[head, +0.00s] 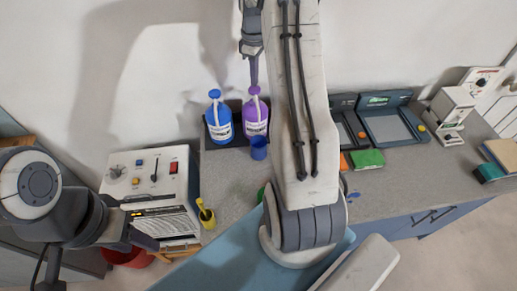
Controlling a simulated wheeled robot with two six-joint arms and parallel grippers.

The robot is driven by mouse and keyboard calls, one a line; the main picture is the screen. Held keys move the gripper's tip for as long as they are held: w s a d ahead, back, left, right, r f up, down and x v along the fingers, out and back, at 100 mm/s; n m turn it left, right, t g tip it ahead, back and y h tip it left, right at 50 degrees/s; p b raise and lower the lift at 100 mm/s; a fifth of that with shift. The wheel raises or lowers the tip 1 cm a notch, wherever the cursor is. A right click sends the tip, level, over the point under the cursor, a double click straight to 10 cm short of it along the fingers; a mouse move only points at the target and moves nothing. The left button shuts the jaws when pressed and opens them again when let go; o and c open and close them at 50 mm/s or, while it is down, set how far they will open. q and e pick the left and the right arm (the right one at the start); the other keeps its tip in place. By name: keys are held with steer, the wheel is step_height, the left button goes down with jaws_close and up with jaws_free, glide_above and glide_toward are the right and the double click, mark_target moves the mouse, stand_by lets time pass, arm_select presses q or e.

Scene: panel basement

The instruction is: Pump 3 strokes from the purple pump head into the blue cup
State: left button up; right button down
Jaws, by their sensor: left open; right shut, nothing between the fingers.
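The purple pump bottle (256,122) stands upright on the counter against the wall, with its purple pump head (254,90) on top. The blue cup (259,148) stands just in front of it, below the spout side. My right gripper (254,80) is shut and empty, pointing down directly above the purple pump head. I cannot tell whether its tips touch the head. My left gripper (138,238) is open and empty at the lower left, in front of the control box and far from the bottle. The cup's inside is too small to read.
A blue pump bottle (219,122) stands close left of the purple one. A control box (150,188) and a yellow container (206,216) are at left. Scales (390,128), a green block (367,158) and an instrument (449,110) are at right. My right arm hides the middle counter.

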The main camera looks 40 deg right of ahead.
mark_target(255, 89)
steer(key=shift+f, duration=0.1)
stand_by(0.6)
steer(key=shift+f+b, duration=1.1)
steer(key=shift+f, duration=0.85)
steer(key=shift+r, duration=0.2)
steer(key=shift+r+p, duration=1.8)
steer(key=shift+r, duration=0.05)
steer(key=shift+f, duration=0.2)
